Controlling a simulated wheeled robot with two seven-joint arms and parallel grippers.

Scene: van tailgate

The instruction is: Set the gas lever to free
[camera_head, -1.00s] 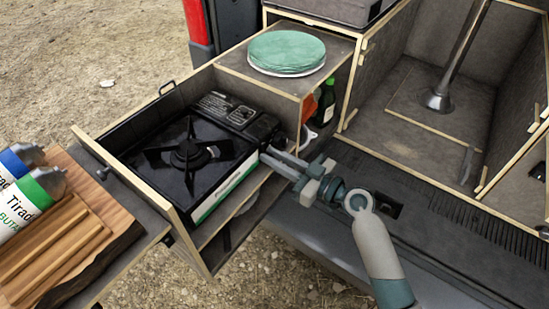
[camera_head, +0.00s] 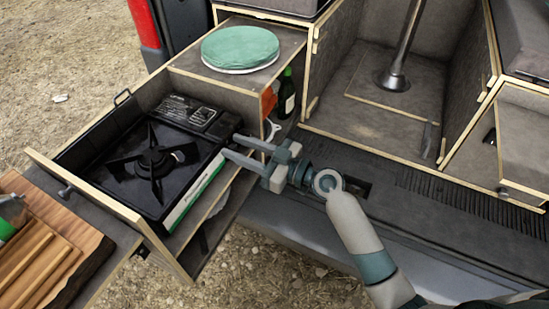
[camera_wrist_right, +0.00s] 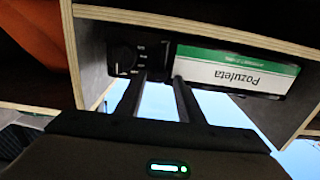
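The black gas stove (camera_head: 155,160) sits in the pulled-out drawer. Its control end shows in the right wrist view, with a round black knob (camera_wrist_right: 122,57) on a dark panel beside a white-and-green label (camera_wrist_right: 235,70) that appears upside down. I cannot make out the gas lever clearly; the fingers cover part of the panel. My right gripper (camera_head: 231,145) is at the stove's right end. In the wrist view its fingers (camera_wrist_right: 158,78) are apart, with nothing visible between them, in front of the panel. I cannot tell whether they touch it. My left gripper is out of view.
Wooden drawer walls (camera_head: 105,203) surround the stove. A dark bottle (camera_head: 286,95) stands in the cabinet opening. A wooden board (camera_head: 62,238) lies at the left, with a cut-off gas can (camera_head: 8,222).

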